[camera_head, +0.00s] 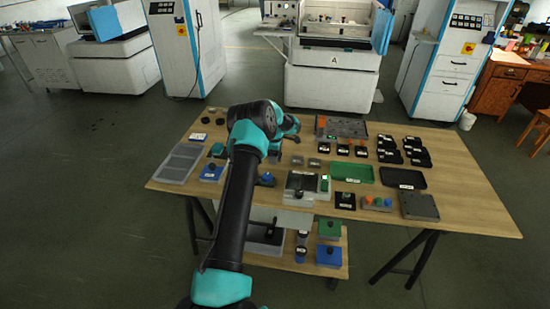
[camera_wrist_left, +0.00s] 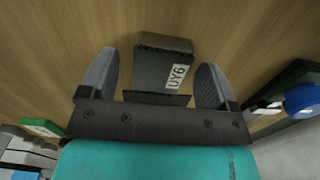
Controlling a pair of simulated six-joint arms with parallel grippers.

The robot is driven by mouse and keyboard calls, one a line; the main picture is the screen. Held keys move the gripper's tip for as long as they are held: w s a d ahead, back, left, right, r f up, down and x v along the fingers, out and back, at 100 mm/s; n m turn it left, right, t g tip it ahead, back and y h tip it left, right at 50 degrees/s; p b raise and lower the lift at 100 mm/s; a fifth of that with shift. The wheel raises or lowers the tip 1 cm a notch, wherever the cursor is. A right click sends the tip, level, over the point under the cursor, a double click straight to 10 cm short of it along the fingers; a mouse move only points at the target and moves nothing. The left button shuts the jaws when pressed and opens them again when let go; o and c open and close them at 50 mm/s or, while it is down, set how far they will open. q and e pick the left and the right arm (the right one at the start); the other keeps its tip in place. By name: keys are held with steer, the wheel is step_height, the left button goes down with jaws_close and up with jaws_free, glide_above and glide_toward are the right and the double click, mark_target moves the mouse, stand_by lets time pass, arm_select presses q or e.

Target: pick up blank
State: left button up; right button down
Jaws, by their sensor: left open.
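The blank is a dark grey block (camera_wrist_left: 163,64) with a white label reading "UY6", lying on the wooden table in the left wrist view. My left gripper (camera_wrist_left: 156,62) is open, with one finger on each side of the block. Gaps show between the block and both fingers, so it is not gripped. In the head view my left arm reaches over the table's middle and mostly hides its gripper and what is under it. I cannot pick out this block there. My right gripper is in neither view.
In the left wrist view a blue round part (camera_wrist_left: 302,98) lies right of the gripper and a green-edged item (camera_wrist_left: 40,127) left.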

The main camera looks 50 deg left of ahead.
arm_select(q)
steer(key=c, duration=1.3)
steer(key=shift+r, duration=0.1)
step_height(320, 180, up, 10)
steer(key=shift+f, duration=0.1)
stand_by(0.5)
